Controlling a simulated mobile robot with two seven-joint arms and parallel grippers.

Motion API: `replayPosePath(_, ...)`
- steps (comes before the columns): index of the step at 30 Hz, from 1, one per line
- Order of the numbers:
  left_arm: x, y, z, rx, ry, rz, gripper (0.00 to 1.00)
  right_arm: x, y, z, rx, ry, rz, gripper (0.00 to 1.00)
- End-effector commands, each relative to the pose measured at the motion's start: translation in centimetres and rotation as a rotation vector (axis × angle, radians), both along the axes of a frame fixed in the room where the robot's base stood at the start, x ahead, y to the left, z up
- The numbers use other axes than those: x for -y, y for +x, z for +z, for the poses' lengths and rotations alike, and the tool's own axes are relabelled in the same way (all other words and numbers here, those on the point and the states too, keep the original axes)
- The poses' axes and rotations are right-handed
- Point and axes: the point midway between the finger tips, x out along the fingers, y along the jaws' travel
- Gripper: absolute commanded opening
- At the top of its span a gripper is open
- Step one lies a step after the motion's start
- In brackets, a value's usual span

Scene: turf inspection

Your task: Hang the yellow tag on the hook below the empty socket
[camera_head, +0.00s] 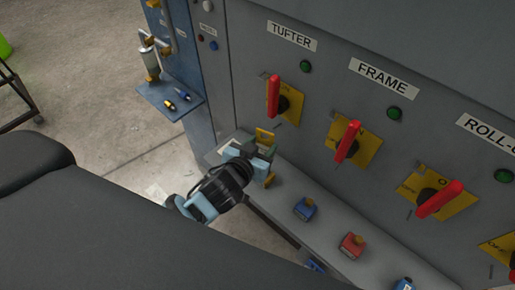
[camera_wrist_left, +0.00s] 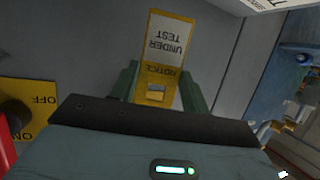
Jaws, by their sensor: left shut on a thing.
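The yellow tag (camera_wrist_left: 163,40) has a white panel reading UNDER TEST and a NOTICE band; in the wrist view it appears upside down. My left gripper (camera_wrist_left: 160,90) is shut on it, one green-grey finger on each side. In the head view my left gripper (camera_head: 263,152) is in front of the grey cabinet, below the TUFTER switch (camera_head: 273,97), and part of the yellow tag (camera_head: 265,136) shows at its fingers. I cannot make out the empty socket or the hook below it with certainty. My right gripper is not in view.
The grey cabinet also carries the FRAME switch (camera_head: 348,141) and another red-handled switch (camera_head: 438,200). On the ledge below stand a blue padlock-like item (camera_head: 306,209) and a red one (camera_head: 352,246). A blue panel with a small shelf (camera_head: 160,98) stands at the left; open floor lies beyond.

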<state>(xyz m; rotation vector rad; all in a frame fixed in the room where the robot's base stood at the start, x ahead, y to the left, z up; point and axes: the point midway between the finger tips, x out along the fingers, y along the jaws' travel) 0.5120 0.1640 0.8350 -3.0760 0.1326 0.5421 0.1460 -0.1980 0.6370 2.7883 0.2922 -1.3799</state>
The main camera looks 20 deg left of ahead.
Motion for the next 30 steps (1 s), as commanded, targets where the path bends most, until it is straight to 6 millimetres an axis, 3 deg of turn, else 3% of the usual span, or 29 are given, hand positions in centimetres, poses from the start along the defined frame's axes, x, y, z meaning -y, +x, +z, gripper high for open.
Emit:
replayPosePath(19, 1.2, 3.1, -0.3, -0.001, -0.001, 0.000, 0.23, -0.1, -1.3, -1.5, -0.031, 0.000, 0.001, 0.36)
replayPosePath(30, 1.7, 4.6, -0.7, 0.000, -0.001, -0.001, 0.23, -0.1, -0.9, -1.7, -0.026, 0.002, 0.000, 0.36)
